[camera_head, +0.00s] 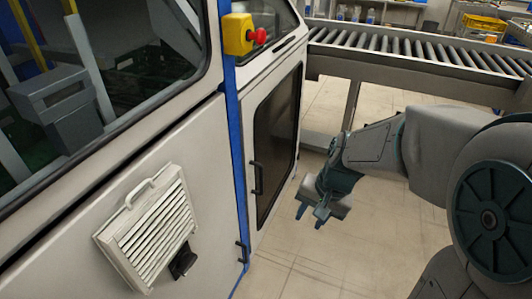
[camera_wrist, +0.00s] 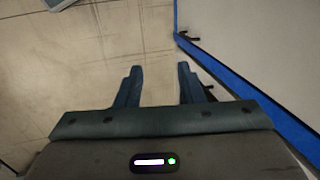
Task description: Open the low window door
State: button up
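The low window door (camera_head: 277,140) is a pale panel with a dark window, to the right of a blue post. It looks shut. Its black vertical handle (camera_head: 256,178) is on its left side. My gripper (camera_head: 311,218) is open and empty, pointing down over the floor, to the right of the handle and clear of the door. In the wrist view its two fingers (camera_wrist: 160,70) stand apart with bare floor between them. A pale panel with a blue edge (camera_wrist: 220,62) lies to their right there; the door's handle cannot be made out in that view.
A yellow box with a red button (camera_head: 243,35) sits above the door. A small black fitting (camera_head: 243,252) is low on the blue post. A roller conveyor (camera_head: 410,48) runs behind. A louvred vent (camera_head: 150,228) is on the left panel. The floor (camera_head: 375,225) around my gripper is clear.

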jog(key=w+a+f+m+y+b, duration=0.4)
jog(key=w+f+b, duration=0.25)
jog(key=f, duration=0.35)
jog(key=w+a+f+m+y+b, duration=0.45)
jog(key=w+f, duration=0.25)
jog(key=f, duration=0.2)
jog(key=w+d+f+m+t+y+b, duration=0.2)
jog(key=w+d+m+t+b, duration=0.15)
jog(key=w+m, duration=0.3)
jog(key=w+d+f+m+t+y+b, duration=0.2)
jog(key=w+f+m+t+b, duration=0.1)
jog(key=w+m+t+b, duration=0.4)
jog(key=n+g+b, duration=0.1)
jog(key=g+b, duration=0.1)
send_over(261, 191)
jog(key=shift+w+r, duration=0.25)
jog(key=shift+w, duration=0.2)
grip_shut()
